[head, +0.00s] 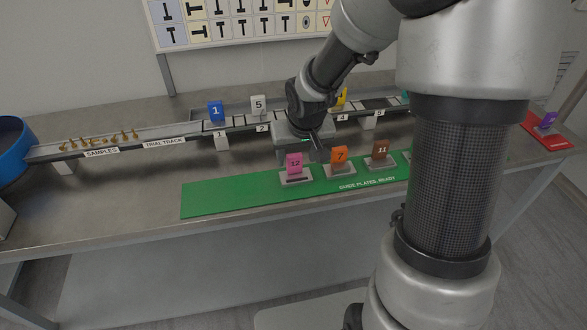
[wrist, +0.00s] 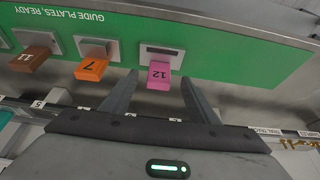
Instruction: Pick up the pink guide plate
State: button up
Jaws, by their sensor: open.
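The pink guide plate (head: 294,163), numbered 12, stands upright in a grey holder on the green mat (head: 225,198). It also shows in the wrist view (wrist: 159,76), in line with the space between my fingers. My gripper (head: 318,150) is open and empty, behind and above the pink plate in the head view. Its two fingers (wrist: 158,92) show on either side of the pink plate's near end in the wrist view. I cannot tell how far the fingertips are from the plate.
An orange plate 7 (head: 340,154) and a brown plate 11 (head: 380,149) stand to the right of the pink one. Behind is a track with a blue plate 1 (head: 216,111) and a white plate 5 (head: 259,105). The mat's left part is clear.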

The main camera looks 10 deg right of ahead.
aim_at(295, 162)
jog(key=b+x, duration=0.1)
jog(key=x, duration=0.4)
jog(key=shift+w, duration=0.15)
jog(key=c, duration=1.2)
